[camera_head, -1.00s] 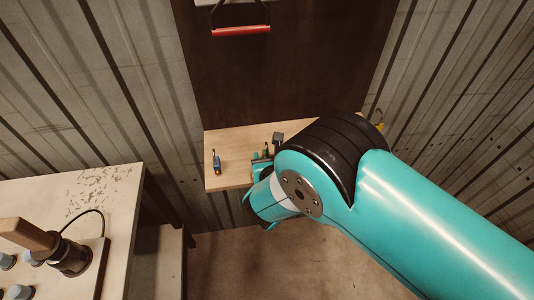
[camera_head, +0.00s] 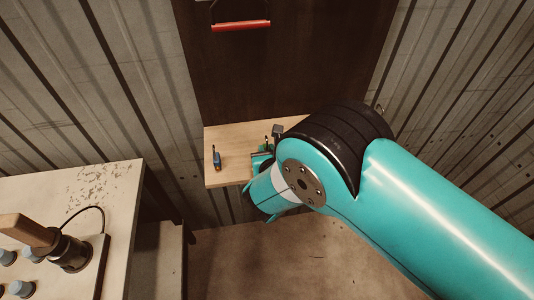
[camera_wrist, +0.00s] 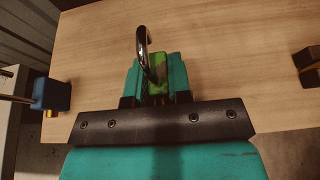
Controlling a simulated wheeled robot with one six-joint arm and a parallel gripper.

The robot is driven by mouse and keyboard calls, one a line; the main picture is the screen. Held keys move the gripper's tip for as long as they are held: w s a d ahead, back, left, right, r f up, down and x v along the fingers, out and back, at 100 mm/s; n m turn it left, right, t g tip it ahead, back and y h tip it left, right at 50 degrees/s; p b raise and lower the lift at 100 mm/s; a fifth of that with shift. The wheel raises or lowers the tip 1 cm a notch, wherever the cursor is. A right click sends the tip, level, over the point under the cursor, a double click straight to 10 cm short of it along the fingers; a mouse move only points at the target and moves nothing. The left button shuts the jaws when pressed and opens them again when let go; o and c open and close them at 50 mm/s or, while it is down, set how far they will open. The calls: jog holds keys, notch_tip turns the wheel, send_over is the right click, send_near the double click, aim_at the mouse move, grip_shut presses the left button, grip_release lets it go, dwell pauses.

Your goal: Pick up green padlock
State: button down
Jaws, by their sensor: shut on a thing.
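The green padlock (camera_wrist: 158,74) shows in the wrist view between the teal fingers of my gripper (camera_wrist: 157,76). Its dark metal shackle (camera_wrist: 143,45) sticks out past the fingertips, over the wooden shelf. My gripper is shut on the padlock's body. Whether the padlock still touches the shelf, I cannot tell. In the head view my arm hides most of the gripper and the padlock.
The wooden shelf (camera_head: 228,177) holds a blue padlock (camera_head: 217,160) at left and a dark padlock (camera_wrist: 308,64) at right in the wrist view. A red-handled bar (camera_head: 240,26) is above. A worktable (camera_head: 110,185) stands at left.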

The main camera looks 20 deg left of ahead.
notch_tip(320, 180, up, 19)
jog(key=b, duration=0.3)
jog(key=shift+b, duration=0.3)
dwell(0.5)
